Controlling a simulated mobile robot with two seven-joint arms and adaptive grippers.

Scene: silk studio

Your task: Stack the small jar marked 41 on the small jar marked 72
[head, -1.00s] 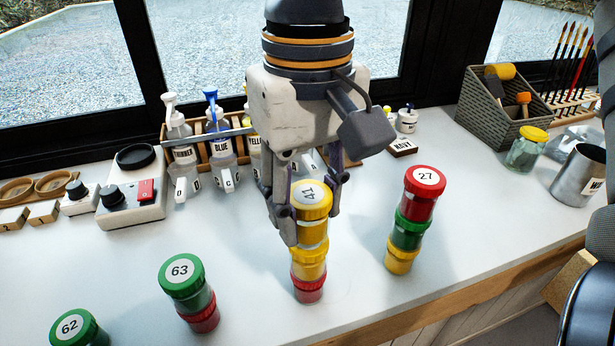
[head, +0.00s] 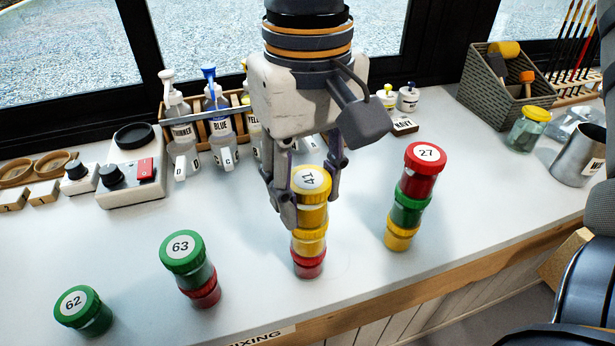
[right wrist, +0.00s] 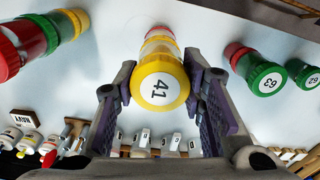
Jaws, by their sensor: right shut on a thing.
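The small jar marked 41 (head: 312,205) has a yellow lid and yellow contents. My right gripper (head: 312,208) is shut on it, a finger at each side, and holds it roughly upright. The right wrist view shows its lid (right wrist: 160,88) between the fingers. Directly below is another yellow-lidded jar (head: 309,241), standing on a red jar (head: 308,267). I cannot tell whether jar 41 touches the yellow lid below. That lid's marking is hidden, and no 72 shows anywhere. My left gripper is not in view.
To the right stands a stack topped by red jar 27 (head: 424,172). To the left, green jar 63 (head: 185,260) stands on a red jar, and green jar 62 (head: 83,312) stands alone. Bottles (head: 215,120) and a control box (head: 132,180) are behind. The counter between stacks is clear.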

